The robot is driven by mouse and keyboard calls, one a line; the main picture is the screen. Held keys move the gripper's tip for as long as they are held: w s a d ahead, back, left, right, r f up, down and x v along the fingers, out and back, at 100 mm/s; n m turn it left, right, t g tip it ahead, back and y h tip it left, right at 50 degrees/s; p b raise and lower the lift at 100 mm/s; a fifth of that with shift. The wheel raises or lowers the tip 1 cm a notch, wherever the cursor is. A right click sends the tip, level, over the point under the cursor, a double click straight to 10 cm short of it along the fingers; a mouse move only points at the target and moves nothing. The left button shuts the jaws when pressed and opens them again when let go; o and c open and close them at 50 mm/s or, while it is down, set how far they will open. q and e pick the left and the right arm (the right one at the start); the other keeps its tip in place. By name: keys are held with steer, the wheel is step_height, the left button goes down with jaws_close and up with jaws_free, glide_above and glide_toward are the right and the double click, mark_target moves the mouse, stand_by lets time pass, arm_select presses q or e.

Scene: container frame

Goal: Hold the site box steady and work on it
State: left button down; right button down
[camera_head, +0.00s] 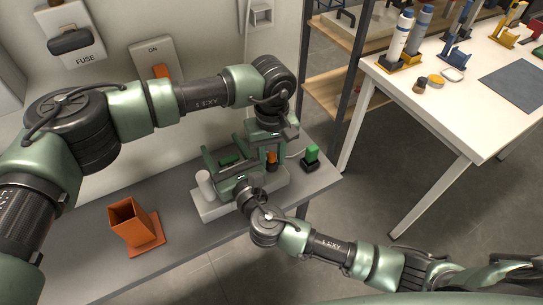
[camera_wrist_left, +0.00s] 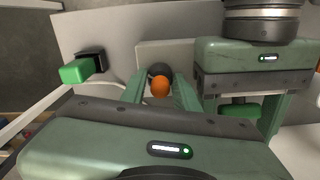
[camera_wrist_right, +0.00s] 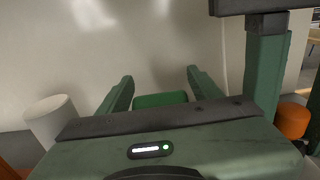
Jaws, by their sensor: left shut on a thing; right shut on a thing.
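The site box (camera_head: 215,211) looks like a pale grey block on the grey bench. It bears a white cylinder (camera_head: 203,184), a green block (camera_head: 229,160) and an orange knob on a dark collar (camera_head: 272,157). My left gripper (camera_head: 270,160) reaches down from above, its fingers shut about the knob, which also shows in the left wrist view (camera_wrist_left: 160,87). My right gripper (camera_head: 231,163) comes from the near side, its fingers shut about the green block, seen in the right wrist view (camera_wrist_right: 160,100). The fingers hide part of the box.
An orange open holder (camera_head: 132,222) stands on the bench (camera_head: 92,262) to the left. A green-topped black piece (camera_head: 311,155) is right of the box. The wall carries a fuse unit (camera_head: 70,40) and an ON switch (camera_head: 158,66). A white table (camera_head: 465,100) with tools stands right.

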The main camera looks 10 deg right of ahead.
arm_select(q)
steer(key=shift+w+m, duration=0.1)
steer(key=shift+m, duration=1)
arm_select(e)
steer(key=shift+f, duration=0.1)
arm_select(q)
steer(key=c, duration=1)
jaws_free()
steer(key=shift+c, duration=0.2)
step_height(320, 180, up, 8)
steer(key=shift+r, duration=0.1)
